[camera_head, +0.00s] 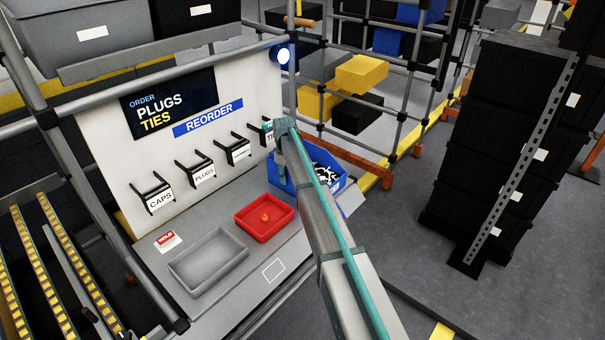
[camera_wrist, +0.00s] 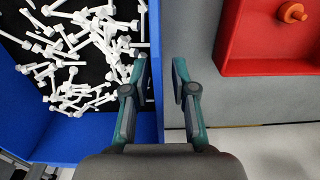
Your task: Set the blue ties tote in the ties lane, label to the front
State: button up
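The blue tote (camera_head: 345,190) stands at the right end of the bench, partly hidden behind my arm. In the wrist view the blue tote (camera_wrist: 160,125) holds many loose white pieces on a dark floor. I see no label on it. My gripper (camera_wrist: 159,62) is open, with one finger over the inside and the other outside the tote's right-hand wall; contact is unclear. In the head view my gripper (camera_head: 281,172) is at the tote's left side. The ties lane's label (camera_head: 271,136) is on the panel behind, partly covered by my arm.
A red tray (camera_head: 266,226) with an orange piece and an empty grey tray (camera_head: 208,262) sit left of the tote. Lane brackets marked CAPS (camera_head: 160,200) and PLUGS (camera_head: 205,174) stick out from the panel. Stacked black crates (camera_head: 500,140) stand at right.

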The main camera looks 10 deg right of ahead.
grip_shut()
jog(key=shift+r, duration=0.15)
